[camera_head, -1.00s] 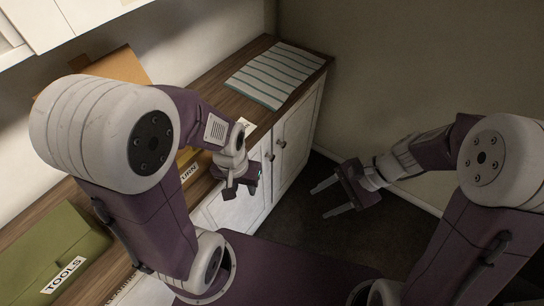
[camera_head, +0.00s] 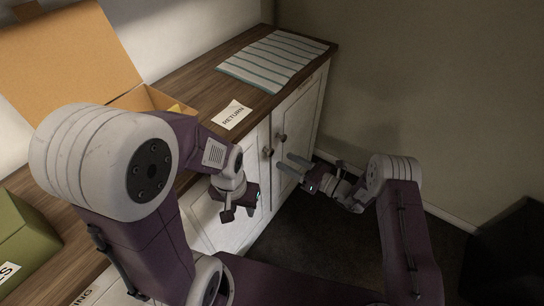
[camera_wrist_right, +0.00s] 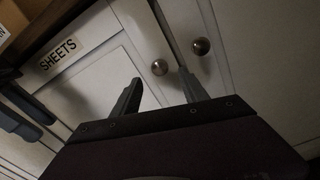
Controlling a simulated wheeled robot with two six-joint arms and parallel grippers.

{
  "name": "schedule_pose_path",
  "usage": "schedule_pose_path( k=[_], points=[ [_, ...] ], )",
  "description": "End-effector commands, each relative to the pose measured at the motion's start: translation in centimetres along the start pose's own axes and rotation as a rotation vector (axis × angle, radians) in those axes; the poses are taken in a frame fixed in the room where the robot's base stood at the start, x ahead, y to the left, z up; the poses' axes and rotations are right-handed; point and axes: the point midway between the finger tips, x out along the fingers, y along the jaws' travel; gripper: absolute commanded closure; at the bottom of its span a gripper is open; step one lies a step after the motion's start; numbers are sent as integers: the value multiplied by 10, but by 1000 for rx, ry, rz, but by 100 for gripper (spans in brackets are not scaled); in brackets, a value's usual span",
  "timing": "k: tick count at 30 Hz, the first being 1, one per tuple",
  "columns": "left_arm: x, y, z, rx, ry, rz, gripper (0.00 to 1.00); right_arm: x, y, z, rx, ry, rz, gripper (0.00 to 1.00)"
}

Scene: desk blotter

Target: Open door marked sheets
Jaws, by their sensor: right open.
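The white cabinet door marked sheets (camera_wrist_right: 85,80) is shut in the right wrist view, with the SHEETS label (camera_wrist_right: 58,53) near its top. Its round metal knob (camera_wrist_right: 159,67) appears between my right fingertips, apart from them; it also shows in the head view (camera_head: 267,152). My right gripper (camera_head: 284,160) is open and empty, in front of the doors, and its two fingers show in the right wrist view (camera_wrist_right: 160,78). My left gripper (camera_head: 239,211) looks open and empty, low in front of the cabinet to the left.
A neighbouring door has its own knob (camera_wrist_right: 201,46) close by. On the wooden counter (camera_head: 190,90) lie a striped cloth (camera_head: 275,62), a RETURN card (camera_head: 232,115) and an open cardboard box (camera_head: 75,55). A green box (camera_head: 22,235) stands at left.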

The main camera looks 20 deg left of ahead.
Motion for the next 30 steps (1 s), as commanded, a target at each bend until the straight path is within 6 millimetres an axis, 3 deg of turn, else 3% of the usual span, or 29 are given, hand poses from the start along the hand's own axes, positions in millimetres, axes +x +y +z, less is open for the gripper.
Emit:
schedule_pose_path(
  k=[3,9,20,26,30],
  points=[
    [8,0,1,0,0,0,64,27,1,-3,-2,1,5,48],
    [14,0,2,0,0,0,64,61,1,-3,-1,2,3,48],
    [15,0,2,0,-1,0,64,72,1,-1,0,2,1,48],
    [15,0,2,0,-1,0,64,71,1,-1,0,2,1,100],
    [15,0,2,0,0,0,64,71,1,-1,0,2,1,100]
  ],
)
